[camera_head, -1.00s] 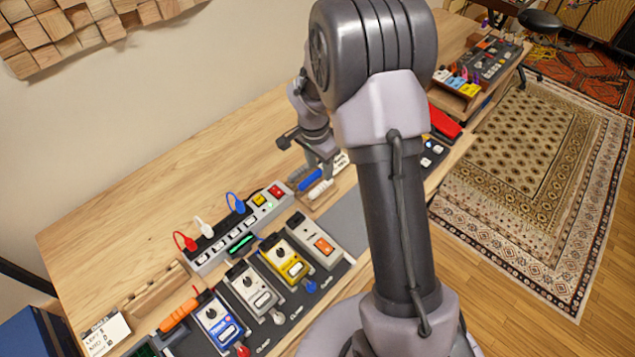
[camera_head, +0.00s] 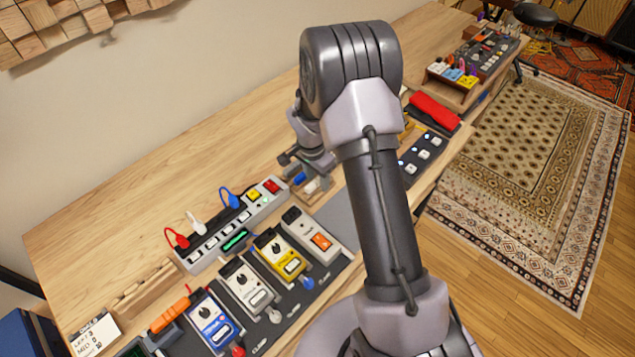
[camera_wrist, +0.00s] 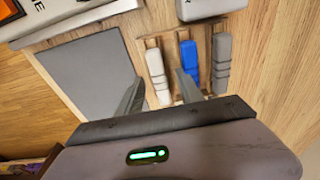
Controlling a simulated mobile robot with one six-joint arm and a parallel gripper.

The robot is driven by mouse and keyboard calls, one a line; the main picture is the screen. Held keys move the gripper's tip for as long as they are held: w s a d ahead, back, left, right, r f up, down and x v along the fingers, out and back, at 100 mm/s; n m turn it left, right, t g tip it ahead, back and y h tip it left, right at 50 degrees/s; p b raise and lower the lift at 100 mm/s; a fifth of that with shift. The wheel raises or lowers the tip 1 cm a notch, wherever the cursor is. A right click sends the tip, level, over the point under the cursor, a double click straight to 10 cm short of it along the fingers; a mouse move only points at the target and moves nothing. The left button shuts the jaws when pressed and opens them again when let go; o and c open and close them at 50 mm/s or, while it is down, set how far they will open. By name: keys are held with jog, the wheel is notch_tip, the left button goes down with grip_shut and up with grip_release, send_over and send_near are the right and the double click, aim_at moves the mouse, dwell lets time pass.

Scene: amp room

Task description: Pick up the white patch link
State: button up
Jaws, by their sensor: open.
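The white patch link (camera_wrist: 157,77) lies in a wooden holder (camera_wrist: 172,45) beside a blue link (camera_wrist: 189,62) and a grey link (camera_wrist: 221,62). In the head view the white link (camera_head: 312,186) shows partly below my gripper (camera_head: 306,166). My gripper (camera_wrist: 159,78) is open and empty. In the wrist view one finger is on each side of the white link, the right one between it and the blue link. I cannot tell how far the fingertips are above it. In the head view my gripper hides part of the holder.
A power strip (camera_head: 228,228) with red, white and blue plugs stands left of the holder. Several pedals sit on a dark board in front. A grey pad (camera_wrist: 85,75) lies left of the white link. The table behind is clear.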

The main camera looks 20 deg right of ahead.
jog(key=shift+f, duration=0.15)
jog(key=shift+c, duration=0.4)
grip_shut()
